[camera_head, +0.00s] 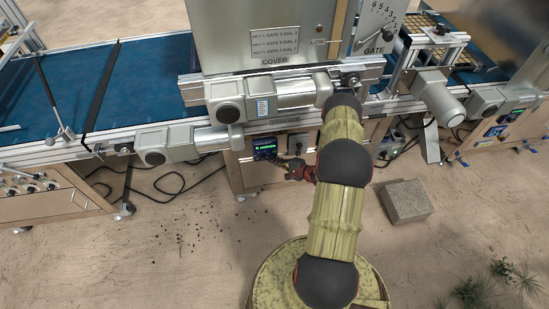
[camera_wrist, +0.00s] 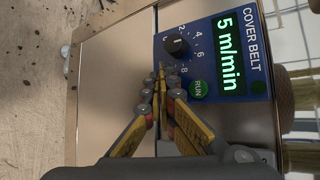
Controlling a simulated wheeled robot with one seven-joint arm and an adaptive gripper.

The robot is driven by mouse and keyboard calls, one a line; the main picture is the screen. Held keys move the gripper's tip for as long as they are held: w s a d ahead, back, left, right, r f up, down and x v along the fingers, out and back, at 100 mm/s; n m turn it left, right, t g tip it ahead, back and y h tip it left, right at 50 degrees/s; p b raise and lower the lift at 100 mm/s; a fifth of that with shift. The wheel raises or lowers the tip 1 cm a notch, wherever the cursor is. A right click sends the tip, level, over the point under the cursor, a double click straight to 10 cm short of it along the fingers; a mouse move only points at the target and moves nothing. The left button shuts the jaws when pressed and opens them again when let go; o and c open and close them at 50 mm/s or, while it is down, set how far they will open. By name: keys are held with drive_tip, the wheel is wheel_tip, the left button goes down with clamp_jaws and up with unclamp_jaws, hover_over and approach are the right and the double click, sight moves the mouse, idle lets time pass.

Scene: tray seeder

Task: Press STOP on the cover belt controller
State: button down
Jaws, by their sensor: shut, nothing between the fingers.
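The cover belt controller (camera_wrist: 245,55) is a blue panel in the wrist view, turned on its side. Its lit green display (camera_wrist: 229,54) reads 5 m/min. A black dial (camera_wrist: 177,44) and a round green RUN button (camera_wrist: 198,89) sit beside the display. I see no STOP button; my fingers hide part of the panel below the dial. My gripper (camera_wrist: 161,74) is shut and empty, its tips over the panel edge near the dial; I cannot tell if they touch. In the head view the controller (camera_head: 264,148) is small, under the conveyor, with my gripper (camera_head: 291,168) just right of it.
Above the controller are the conveyor's motors (camera_head: 295,92) and the grey cover hopper (camera_head: 262,25). A concrete block (camera_head: 405,201) lies on the floor to the right. Cables (camera_head: 170,180) lie on the floor at left. The floor in front is mostly clear.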

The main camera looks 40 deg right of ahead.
drive_tip(key=shift+s, duration=0.1)
drive_tip(key=shift+s+a, duration=0.35)
drive_tip(key=shift+s, duration=0.2)
drive_tip(key=s+a, duration=0.1)
drive_tip(key=s, duration=0.2)
drive_tip(key=s+a+p, duration=0.1)
drive_tip(key=shift+s+a, duration=0.15)
drive_tip(key=shift+a, duration=0.2)
idle(0.9)
